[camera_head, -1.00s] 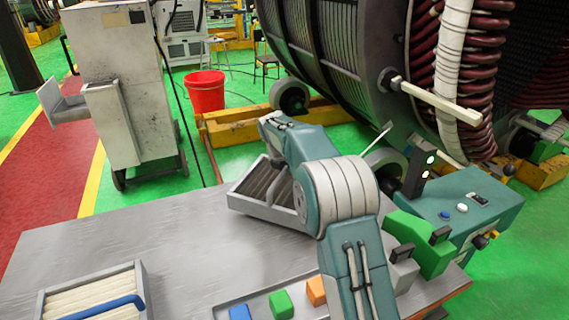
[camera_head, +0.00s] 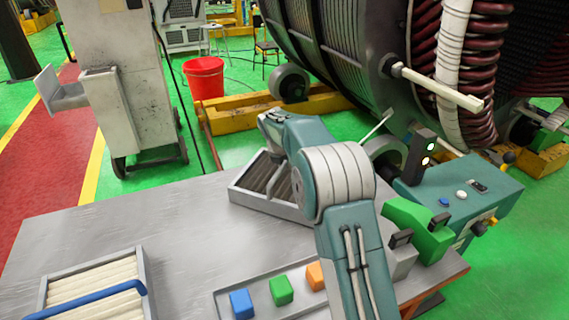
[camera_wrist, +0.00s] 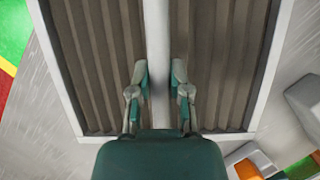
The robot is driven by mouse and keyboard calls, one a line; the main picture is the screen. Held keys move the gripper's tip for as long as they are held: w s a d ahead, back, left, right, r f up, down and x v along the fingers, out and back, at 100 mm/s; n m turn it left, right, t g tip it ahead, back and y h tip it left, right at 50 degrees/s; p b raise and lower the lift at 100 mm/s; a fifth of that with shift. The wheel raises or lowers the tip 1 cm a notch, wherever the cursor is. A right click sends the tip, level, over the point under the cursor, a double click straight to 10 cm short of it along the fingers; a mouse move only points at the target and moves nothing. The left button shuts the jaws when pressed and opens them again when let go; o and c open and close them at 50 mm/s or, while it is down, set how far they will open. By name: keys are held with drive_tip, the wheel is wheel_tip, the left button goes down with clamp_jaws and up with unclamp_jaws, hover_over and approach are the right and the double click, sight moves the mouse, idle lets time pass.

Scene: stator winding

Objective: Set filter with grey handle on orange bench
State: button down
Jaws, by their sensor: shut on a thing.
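The filter with the grey handle (camera_head: 243,202) has a grey frame and brown-grey pleats and appears to rest on the grey-topped bench (camera_head: 140,225). In the wrist view the same filter (camera_wrist: 105,60) fills most of the picture, its grey handle (camera_wrist: 157,30) running up the middle. My gripper (camera_wrist: 160,75) is shut on this handle, one finger on each side. In the head view my arm covers the filter's right part, and the gripper's fingers are hidden. The bench has an orange-brown edge at the lower right; no other orange bench is clearly seen.
A filter with a blue handle (camera_head: 105,302) lies at the bench's front left. A tray with blue (camera_head: 242,303), green (camera_head: 281,290) and orange (camera_head: 316,275) blocks lies in front. A green-and-grey device (camera_head: 422,232) stands right of my arm. The bench's left middle is clear.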

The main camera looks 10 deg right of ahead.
drive_tip(key=shift+f, duration=0.2)
drive_tip(key=c, duration=0.5)
unclamp_jaws()
drive_tip(key=shift+f, duration=0.15)
